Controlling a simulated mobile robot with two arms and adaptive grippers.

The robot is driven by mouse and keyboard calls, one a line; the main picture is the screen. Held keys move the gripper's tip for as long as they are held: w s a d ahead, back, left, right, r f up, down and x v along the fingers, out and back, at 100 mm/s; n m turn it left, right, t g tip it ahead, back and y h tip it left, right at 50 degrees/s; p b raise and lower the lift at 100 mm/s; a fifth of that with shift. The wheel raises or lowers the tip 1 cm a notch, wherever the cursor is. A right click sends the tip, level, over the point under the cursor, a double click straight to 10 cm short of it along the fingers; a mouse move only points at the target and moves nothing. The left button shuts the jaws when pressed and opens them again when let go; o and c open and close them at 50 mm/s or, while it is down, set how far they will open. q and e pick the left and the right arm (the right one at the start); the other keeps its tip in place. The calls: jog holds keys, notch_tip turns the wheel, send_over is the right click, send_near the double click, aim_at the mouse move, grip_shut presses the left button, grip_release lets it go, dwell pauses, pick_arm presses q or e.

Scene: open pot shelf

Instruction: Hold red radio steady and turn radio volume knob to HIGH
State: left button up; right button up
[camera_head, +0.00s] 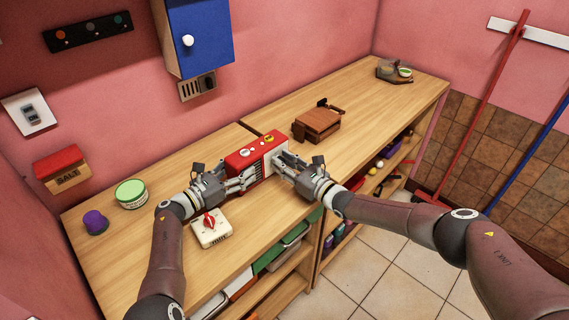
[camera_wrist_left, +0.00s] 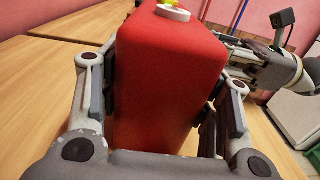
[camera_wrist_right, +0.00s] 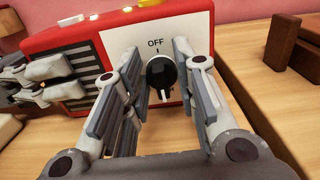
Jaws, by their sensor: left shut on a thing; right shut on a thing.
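The red radio (camera_head: 243,158) stands on the wooden counter, with several buttons on its top. My left gripper (camera_head: 238,183) is shut on the radio's left end; the left wrist view shows the radio's red body (camera_wrist_left: 165,80) between its fingers. My right gripper (camera_head: 281,162) is at the radio's front. In the right wrist view, its fingers stand on either side of the black volume knob (camera_wrist_right: 161,72) and are shut on it. The knob sits on a white panel (camera_wrist_right: 200,40) below the word OFF.
A brown wooden object (camera_head: 317,121) stands on the counter right of the radio. A white box with a red knob (camera_head: 211,228) lies near my left wrist. The far right counter (camera_head: 385,100) is mostly clear.

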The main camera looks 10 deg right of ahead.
jog(key=shift+m, duration=0.3)
jog(key=o, duration=1)
jog(key=shift+d, duration=0.15)
jog(key=v, duration=1.1)
jog(key=shift+s+d, duration=0.25)
jog(key=shift+s, duration=0.1)
